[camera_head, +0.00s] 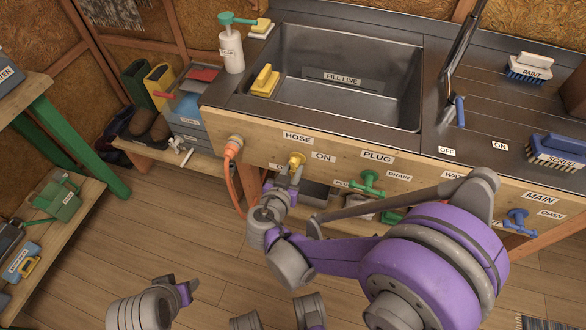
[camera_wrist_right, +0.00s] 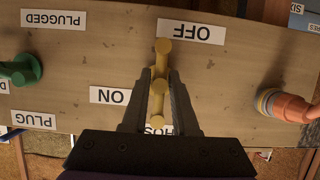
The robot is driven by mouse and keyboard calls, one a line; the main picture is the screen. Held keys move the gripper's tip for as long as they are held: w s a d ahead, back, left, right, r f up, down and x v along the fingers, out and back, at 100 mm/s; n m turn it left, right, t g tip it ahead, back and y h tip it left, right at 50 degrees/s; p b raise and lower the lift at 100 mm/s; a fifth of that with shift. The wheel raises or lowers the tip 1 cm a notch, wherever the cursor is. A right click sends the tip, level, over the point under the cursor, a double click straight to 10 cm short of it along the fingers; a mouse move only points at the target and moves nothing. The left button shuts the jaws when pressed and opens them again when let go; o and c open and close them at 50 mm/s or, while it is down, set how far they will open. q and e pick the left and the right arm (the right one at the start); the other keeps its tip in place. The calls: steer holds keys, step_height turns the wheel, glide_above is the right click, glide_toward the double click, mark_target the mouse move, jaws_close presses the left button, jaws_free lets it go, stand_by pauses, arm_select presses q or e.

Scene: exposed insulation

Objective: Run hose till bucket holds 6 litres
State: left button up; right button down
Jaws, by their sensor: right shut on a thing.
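The yellow hose valve handle (camera_head: 297,159) is on the wooden front panel below the HOSE label, beside ON. In the right wrist view the yellow handle (camera_wrist_right: 162,56) is in line with the OFF label, and ON is off to its side. My right gripper (camera_head: 295,173) is shut on the handle; its fingers (camera_wrist_right: 159,88) straddle the handle's middle. The orange hose (camera_head: 231,166) joins a fitting left of the valve and hangs down behind the panel's lower edge. I cannot make out a bucket. A grey part of my left arm (camera_head: 142,307) shows low at left; its jaws are unclear.
A metal sink (camera_head: 345,85) with a FILL LINE label is set in the counter. A green plug valve (camera_head: 369,183) and a blue main valve (camera_head: 518,221) are further right on the panel. A shelf with boots (camera_head: 149,122) stands left; the wooden floor is mostly clear.

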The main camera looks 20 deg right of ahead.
steer(key=c, duration=0.8)
jaws_free()
steer(key=p+v, duration=0.2)
steer(key=v, duration=0.8)
steer(key=shift+s+a, duration=0.25)
steer(key=shift+s, duration=0.05)
steer(key=shift+r, duration=0.1)
